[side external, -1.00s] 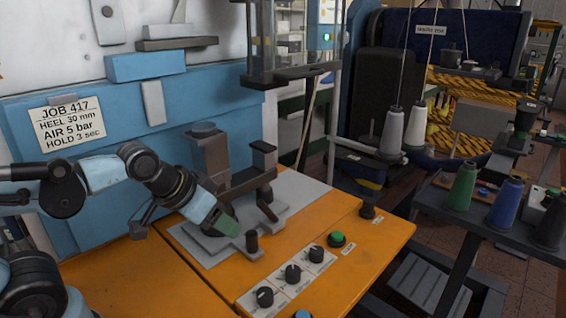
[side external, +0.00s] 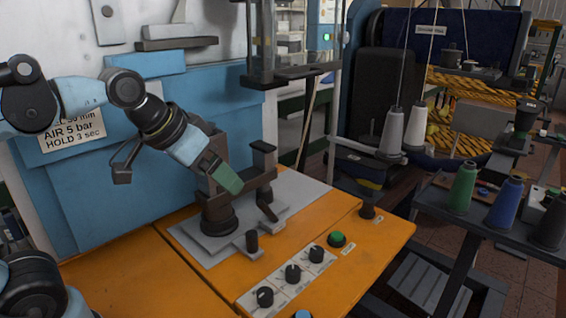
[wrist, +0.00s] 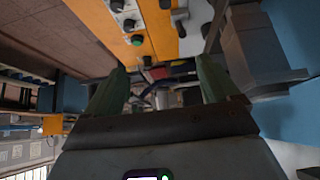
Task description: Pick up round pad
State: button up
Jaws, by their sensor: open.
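My gripper (side external: 232,184) has green fingers and hangs above the machine's grey plate, pointing down to the right. In the wrist view my gripper (wrist: 160,80) has its two green fingers apart, with nothing held between them. A low, dark, round piece (side external: 219,221) sits on the grey plate, below and slightly left of the fingertips and apart from them. It looks like the round pad, though I cannot be certain. I do not make it out in the wrist view.
A dark clamp frame (side external: 262,180) stands close beside my gripper. A short dark peg (side external: 252,241) stands in front. Knobs (side external: 293,273) and a green button (side external: 337,239) are on the orange table (side external: 190,285). A rack with thread cones (side external: 463,187) stands at right.

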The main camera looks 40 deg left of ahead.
notch_tip(320, 180, up, 21)
jog(key=w+a+n+g+y, duration=0.1)
jog(key=w+a+n+g, duration=0.35)
jog(key=a, duration=0.85)
jog(key=shift+t, duration=0.25)
jog(key=shift+s+f+x, duration=0.1)
jog(key=shift+s+x, duration=0.2)
jog(key=shift+x, duration=2.65)
jog(key=shift+s+f+x, duration=0.1)
jog(key=shift+s+x, duration=0.2)
jog(key=shift+x, duration=2.65)
jog(key=shift+s+f+x, duration=0.1)
jog(key=shift+s+x, duration=0.2)
jog(key=shift+x, duration=2.7)
jog(key=shift+a, duration=0.1)
jog(key=c, duration=1.2)
grip_shut()
jog(key=shift+a, duration=0.1)
